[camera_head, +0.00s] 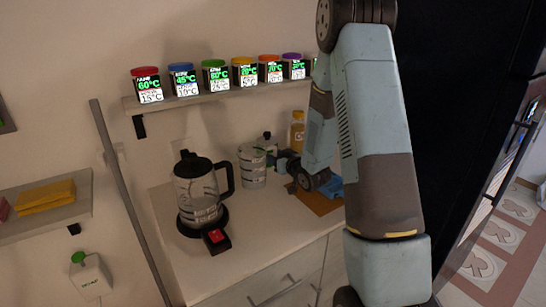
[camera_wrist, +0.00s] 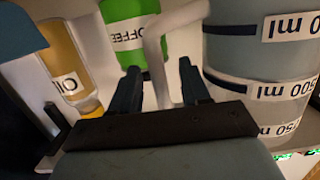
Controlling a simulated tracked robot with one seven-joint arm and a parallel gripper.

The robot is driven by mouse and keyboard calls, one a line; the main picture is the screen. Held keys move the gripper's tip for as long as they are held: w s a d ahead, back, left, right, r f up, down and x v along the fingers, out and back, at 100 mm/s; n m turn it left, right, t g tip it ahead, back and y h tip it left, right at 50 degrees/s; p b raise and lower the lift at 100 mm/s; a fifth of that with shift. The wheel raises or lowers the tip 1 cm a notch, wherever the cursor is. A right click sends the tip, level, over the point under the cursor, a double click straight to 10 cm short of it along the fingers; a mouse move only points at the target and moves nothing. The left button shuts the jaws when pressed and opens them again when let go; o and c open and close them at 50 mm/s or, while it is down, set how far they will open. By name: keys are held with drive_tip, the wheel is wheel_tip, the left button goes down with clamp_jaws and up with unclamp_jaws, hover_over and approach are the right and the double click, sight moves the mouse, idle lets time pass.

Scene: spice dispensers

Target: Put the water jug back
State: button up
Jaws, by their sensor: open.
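The water jug (camera_head: 252,166) is a clear, pale measuring jug with ml labels. It stands upright on the counter beside the kettle. In the wrist view, which is upside down, its body (camera_wrist: 262,70) fills the right side and its pale handle (camera_wrist: 160,60) runs between my fingers. My gripper (camera_wrist: 163,85) is open, with one dark finger on either side of the handle; I cannot tell whether they touch it. In the head view my gripper (camera_head: 281,161) is at the jug's right side, partly hidden by my arm.
A kettle (camera_head: 197,190) stands on its base with a red switch (camera_head: 217,236), left of the jug. A green coffee container (camera_wrist: 125,35) and a yellow oil bottle (camera_head: 297,132) are close behind my gripper. Spice dispensers (camera_head: 215,78) line the shelf (camera_head: 190,99) above. The counter front (camera_head: 245,255) is clear.

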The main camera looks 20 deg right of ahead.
drive_tip(key=v, duration=1)
drive_tip(key=s+d+r+m+g+h, duration=0.2)
drive_tip(key=s+r+g+h, duration=0.35)
drive_tip(key=r, duration=0.75)
drive_tip(key=s+a+r+g, duration=0.1)
drive_tip(key=s+r, duration=0.1)
drive_tip(key=s, duration=0.6)
drive_tip(key=s+a+r+m+g, duration=0.1)
drive_tip(key=s+a+r+g, duration=0.1)
drive_tip(key=s, duration=0.7)
drive_tip(key=s+a+r+g, duration=0.1)
drive_tip(key=s+a+r, duration=0.1)
drive_tip(key=s, duration=0.6)
drive_tip(key=shift+s+r+m, duration=0.15)
drive_tip(key=shift+r+m, duration=0.15)
drive_tip(key=shift+r, duration=0.55)
drive_tip(key=shift+y, duration=0.25)
